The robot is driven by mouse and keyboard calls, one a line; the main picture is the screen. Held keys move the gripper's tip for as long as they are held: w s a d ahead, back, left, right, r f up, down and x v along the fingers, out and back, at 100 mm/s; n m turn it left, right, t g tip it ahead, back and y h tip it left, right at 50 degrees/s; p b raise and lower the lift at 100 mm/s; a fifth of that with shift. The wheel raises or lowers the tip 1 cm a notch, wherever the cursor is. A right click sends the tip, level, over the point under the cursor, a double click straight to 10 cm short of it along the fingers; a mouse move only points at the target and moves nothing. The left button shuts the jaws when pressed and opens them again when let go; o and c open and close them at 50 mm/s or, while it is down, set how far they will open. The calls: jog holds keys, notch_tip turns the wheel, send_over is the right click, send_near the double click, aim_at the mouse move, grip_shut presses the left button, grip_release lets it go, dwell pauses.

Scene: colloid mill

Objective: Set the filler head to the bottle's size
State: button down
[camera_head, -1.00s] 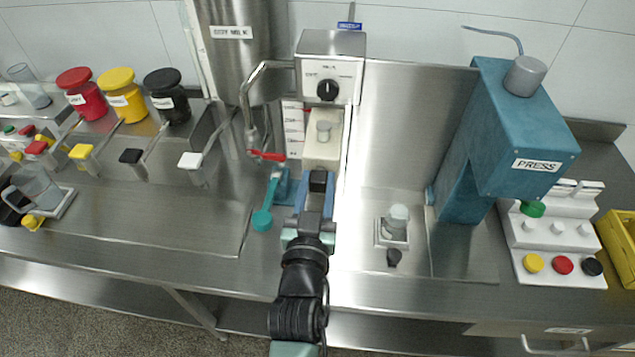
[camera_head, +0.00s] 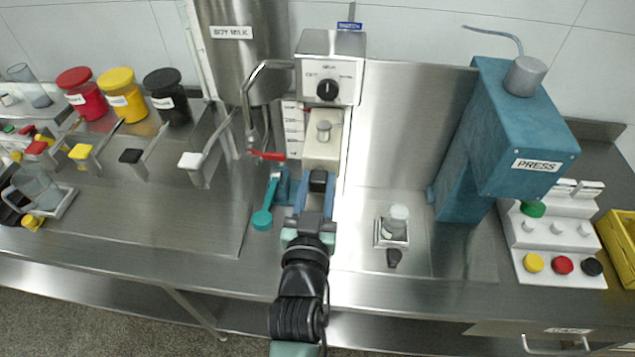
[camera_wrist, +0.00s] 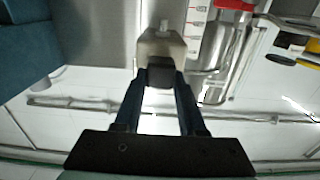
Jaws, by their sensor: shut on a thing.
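The filler head (camera_head: 322,151) is a cream block on the front of the steel column, below the grey box with a black knob (camera_head: 327,89). A scale (camera_head: 294,128) with red marks runs beside it on the left. My gripper (camera_head: 317,188) is shut on a black handle (camera_head: 318,179) at the front of the head. The wrist view shows the fingers on both sides of the black handle (camera_wrist: 160,74), with the cream head (camera_wrist: 161,44) behind it. A clear bottle (camera_head: 397,220) stands on a small square plate to the right.
A steel tap with a red lever (camera_head: 266,155) hangs left of the head. A teal scoop (camera_head: 262,218) lies close to my gripper on the left. The blue press (camera_head: 510,140) stands right.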

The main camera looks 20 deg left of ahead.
notch_tip(320, 180, down, 10)
jog(key=b, duration=0.9)
jog(key=shift+f+b, duration=0.15)
jog(key=shift+b, duration=0.2)
jog(key=shift+s+f, duration=0.1)
jog(key=c, duration=0.5)
grip_release()
jog(key=shift+r, duration=0.2)
jog(key=b+v, duration=0.1)
jog(key=v, duration=1.2)
jog(key=shift+r+b, duration=0.1)
jog(key=shift+b, duration=0.3)
